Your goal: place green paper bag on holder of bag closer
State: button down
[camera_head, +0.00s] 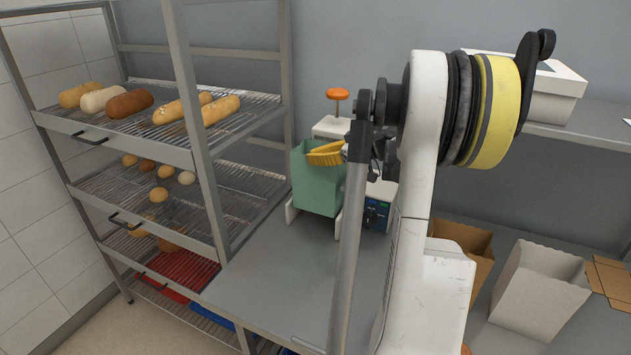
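The green paper bag (318,190) stands roughly upright at the bag closer, with its top up. The white bag closer (331,127) has an orange knob on top. White holder parts (291,210) show at both sides of the bag's base. I cannot tell whether the bag's bottom rests on the holder. My gripper (325,154), with yellow ribbed fingers, is at the bag's top edge, pointing left and overlapping it. Whether the fingers grip the bag wall is not clear. My arm hides the gripper's rear and part of the closer.
A grey worktop (265,280) is clear in front of the closer. A rack (205,160) with breads stands at the left. A blue-panelled box (377,214) is right of the bag. A brown bag (465,241) and a white bag (540,292) stand at the right.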

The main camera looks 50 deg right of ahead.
aim_at(313, 176)
jog(key=shift+w+d+f+b, duration=0.15)
jog(key=shift+d+f+b, duration=0.3)
jog(key=shift+f, duration=0.4)
notch_tip(313, 176, down, 5)
jog(key=shift+f+b, duration=0.1)
jog(key=shift+b, duration=1.05)
jog(key=shift+d+f, duration=0.15)
jog(key=shift+f, duration=0.05)
jog(key=shift+r, duration=0.15)
jog(key=c, duration=2.1)
grip_release()
jog(key=o, duration=0.5)
